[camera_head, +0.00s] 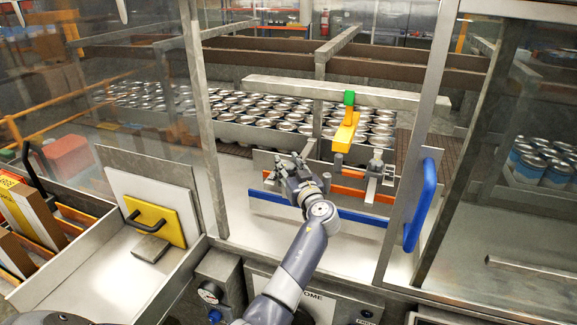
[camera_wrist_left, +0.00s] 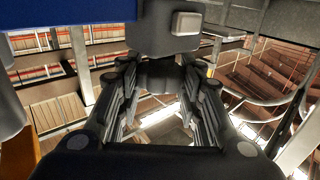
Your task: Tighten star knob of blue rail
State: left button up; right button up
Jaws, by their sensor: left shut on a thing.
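The blue rail (camera_head: 362,217) runs low across the front of the conveyor opening in the head view. A blue strip, apparently the same rail, crosses the top left of the left wrist view (camera_wrist_left: 70,12). My left gripper (camera_head: 284,166) is at the rail's left part, its arm coming up from below. My right gripper is not in view.
An orange rail (camera_head: 362,194) lies behind the blue one, near a metal clamp post (camera_head: 376,168). A yellow and green piece (camera_head: 346,130) hangs from the crossbar above. A blue door handle (camera_head: 420,205) stands at the right. Rows of cans (camera_head: 270,108) fill the back.

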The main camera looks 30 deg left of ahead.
pick_arm(q)
jog(key=m+t+h, duration=0.2)
jog(key=shift+s+a+t+p, duration=0.1)
jog(key=shift+t+p, duration=0.2)
jog(key=m+t+h+p, duration=0.1)
jog(key=m+t+h, duration=0.1)
jog(key=m+h, duration=0.1)
jog(key=shift+r+h, duration=0.15)
jog(key=shift+h, duration=0.35)
jog(key=shift+a+m+t+h+p, duration=0.1)
jog(key=shift+m+t+h+p, duration=0.4)
jog(key=shift+m+t+h, duration=0.5)
jog(key=m+h, duration=0.1)
jog(key=h, duration=0.2)
jog(key=shift+m, duration=0.3)
jog(key=m+h, duration=0.3)
jog(key=h, duration=0.1)
jog(key=shift+t+h, duration=0.3)
jog(key=shift+m+g+h+b, duration=0.2)
jog(key=shift+m+h+b, duration=0.35)
jog(key=shift+h, duration=0.55)
jog(key=shift+m+g+h+b, duration=0.2)
jog(key=shift+m+h, duration=0.55)
jog(key=shift+h, duration=0.35)
jog(key=shift+r+m+h, duration=0.15)
jog(key=shift+m+h, duration=0.15)
jog(key=shift+h, duration=0.3)
jog(key=o, duration=1.1)
jog(key=shift+d+g, duration=0.2)
jog(key=shift+g, duration=0.1)
